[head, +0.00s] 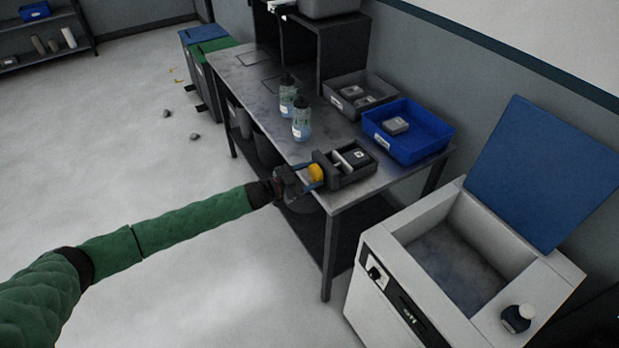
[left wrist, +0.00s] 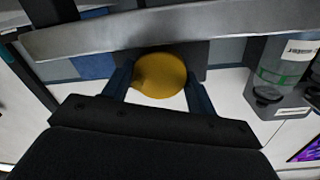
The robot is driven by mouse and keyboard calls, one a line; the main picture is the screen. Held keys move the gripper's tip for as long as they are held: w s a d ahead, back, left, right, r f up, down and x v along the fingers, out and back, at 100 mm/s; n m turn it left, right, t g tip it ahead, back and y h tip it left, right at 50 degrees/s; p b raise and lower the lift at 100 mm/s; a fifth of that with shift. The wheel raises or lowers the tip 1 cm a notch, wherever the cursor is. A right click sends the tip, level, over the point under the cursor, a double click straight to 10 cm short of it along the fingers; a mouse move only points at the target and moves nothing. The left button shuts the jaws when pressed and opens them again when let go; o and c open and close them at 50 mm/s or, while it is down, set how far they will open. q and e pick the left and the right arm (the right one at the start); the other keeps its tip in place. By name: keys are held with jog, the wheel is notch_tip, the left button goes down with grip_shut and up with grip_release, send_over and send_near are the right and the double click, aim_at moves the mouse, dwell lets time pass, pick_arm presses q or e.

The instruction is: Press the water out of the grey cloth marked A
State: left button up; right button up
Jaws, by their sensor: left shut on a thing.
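A dark press (head: 345,172) stands at the front right corner of the metal table. A dark grey folded cloth (head: 357,155) with a small white mark lies in it, behind a pale plate; the letter is too small to read. My left gripper (head: 312,176) is at the near left end of the press. It is shut on the press's round yellow knob (head: 316,172). In the left wrist view the yellow knob (left wrist: 160,75) sits between the two blue fingers. My right gripper is not in view.
A blue bin (head: 440,140) with a grey folded cloth (head: 395,125) and a grey bin (head: 335,97) with more cloths stand behind the press. Two bottles (head: 301,122) stand to its left. An open white machine (head: 400,235) stands at right.

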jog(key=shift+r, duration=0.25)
pick_arm(q)
jog(key=shift+r, duration=0.1)
jog(key=o, duration=1)
jog(key=shift+s+a, duration=0.2)
jog(key=shift+a, duration=0.15)
jog(key=shift+b+v, duration=1.45)
jog(key=shift+v, duration=2.1)
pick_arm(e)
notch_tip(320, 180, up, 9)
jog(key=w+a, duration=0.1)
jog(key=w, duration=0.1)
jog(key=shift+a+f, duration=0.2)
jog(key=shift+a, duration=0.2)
